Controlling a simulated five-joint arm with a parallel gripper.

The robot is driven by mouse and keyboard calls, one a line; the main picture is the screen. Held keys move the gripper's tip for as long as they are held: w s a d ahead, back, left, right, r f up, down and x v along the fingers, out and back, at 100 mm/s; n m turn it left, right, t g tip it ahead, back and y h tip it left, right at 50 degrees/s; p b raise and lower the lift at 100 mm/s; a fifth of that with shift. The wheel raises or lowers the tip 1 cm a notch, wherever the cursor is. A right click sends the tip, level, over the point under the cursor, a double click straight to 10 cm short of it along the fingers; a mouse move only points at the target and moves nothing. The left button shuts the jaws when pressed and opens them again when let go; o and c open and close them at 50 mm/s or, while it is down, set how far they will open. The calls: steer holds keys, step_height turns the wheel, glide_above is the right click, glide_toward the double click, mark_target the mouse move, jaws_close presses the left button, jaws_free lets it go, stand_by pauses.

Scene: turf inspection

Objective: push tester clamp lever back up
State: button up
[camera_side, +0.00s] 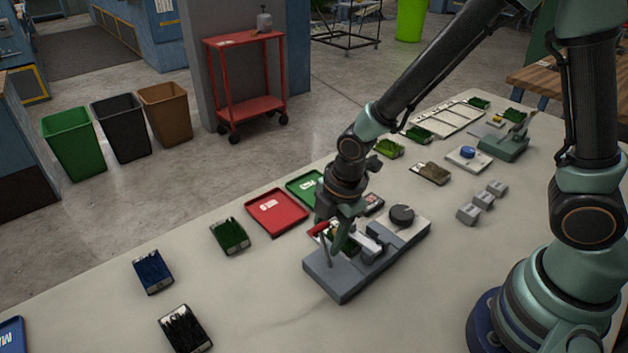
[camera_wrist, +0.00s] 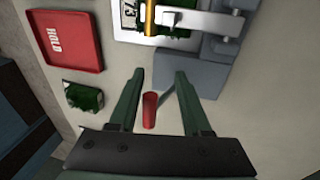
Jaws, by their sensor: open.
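The tester (camera_side: 340,277) is a grey block on the pale table with a dark round knob (camera_side: 402,214) on top. Its clamp lever has a red grip (camera_side: 318,229) on a thin grey rod at the near-left end. In the wrist view the red grip (camera_wrist: 150,110) lies between the two green fingers of my gripper (camera_wrist: 160,72), nearer the left one, with a gap on each side. My gripper is open and points down over the tester's left end. A turf piece with a label reading 73 (camera_wrist: 130,14) shows at the tester, partly cut off by the frame.
A red tray marked HOLD (camera_wrist: 65,40) and a green tray (camera_side: 303,188) lie behind the tester. A green turf sample (camera_side: 230,236), a blue one (camera_side: 153,271) and a black one (camera_side: 185,329) lie to the left. Small grey blocks (camera_side: 482,203) stand to the right.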

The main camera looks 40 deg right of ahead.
step_height(320, 180, up, 12)
steer(key=s, duration=0.2)
steer(key=shift+d, duration=0.4)
steer(key=s+d+r+m+t, duration=0.1)
steer(key=d+r+m, duration=0.3)
steer(key=m, duration=0.5)
steer(key=s+d+r+m+t, duration=0.2)
steer(key=d+r+m, duration=0.2)
steer(key=d+m, duration=0.3)
steer(key=shift+s+d+m+t+h, duration=0.3)
steer(key=shift+d+m+h, duration=0.1)
steer(key=shift+m, duration=0.6)
steer(key=shift+a, duration=0.1)
